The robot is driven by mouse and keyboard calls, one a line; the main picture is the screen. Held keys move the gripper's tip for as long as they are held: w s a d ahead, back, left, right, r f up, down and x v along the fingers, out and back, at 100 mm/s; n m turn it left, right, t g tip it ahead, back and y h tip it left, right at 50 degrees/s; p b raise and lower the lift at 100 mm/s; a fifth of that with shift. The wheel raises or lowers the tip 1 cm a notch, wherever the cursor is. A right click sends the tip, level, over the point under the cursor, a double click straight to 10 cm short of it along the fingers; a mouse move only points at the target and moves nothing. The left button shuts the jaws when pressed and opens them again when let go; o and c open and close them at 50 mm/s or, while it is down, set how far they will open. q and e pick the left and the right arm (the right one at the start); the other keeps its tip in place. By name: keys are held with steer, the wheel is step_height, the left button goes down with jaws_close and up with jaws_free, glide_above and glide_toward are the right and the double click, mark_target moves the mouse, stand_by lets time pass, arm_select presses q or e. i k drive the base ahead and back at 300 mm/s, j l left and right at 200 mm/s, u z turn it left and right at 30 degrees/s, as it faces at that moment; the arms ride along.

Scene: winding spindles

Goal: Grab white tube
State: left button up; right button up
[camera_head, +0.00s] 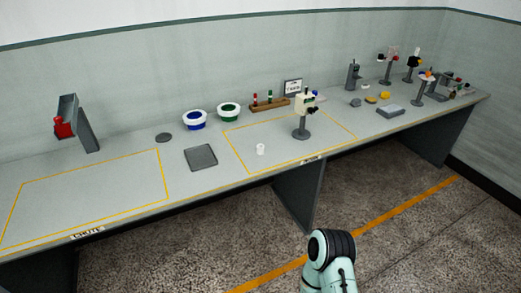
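A mint-green and black arm part of mine (332,257) shows at the bottom, well below and in front of the bench. No gripper fingers can be made out.
The bench (110,184) runs along the wall. Behind are blue (194,120) and green (229,112) ringed bowls and a wooden rack (269,105). The left outlined area is clear.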

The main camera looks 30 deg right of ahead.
mark_target(259, 148)
steer(key=i+l+u, duration=0.15)
steer(key=l, duration=0.15)
steer(key=i+l+u, duration=0.1)
steer(key=l, duration=0.2)
steer(key=i+l+u, duration=0.15)
steer(key=l, duration=0.15)
steer(key=l+u, duration=0.1)
steer(key=l, duration=0.2)
steer(key=i, duration=0.05)
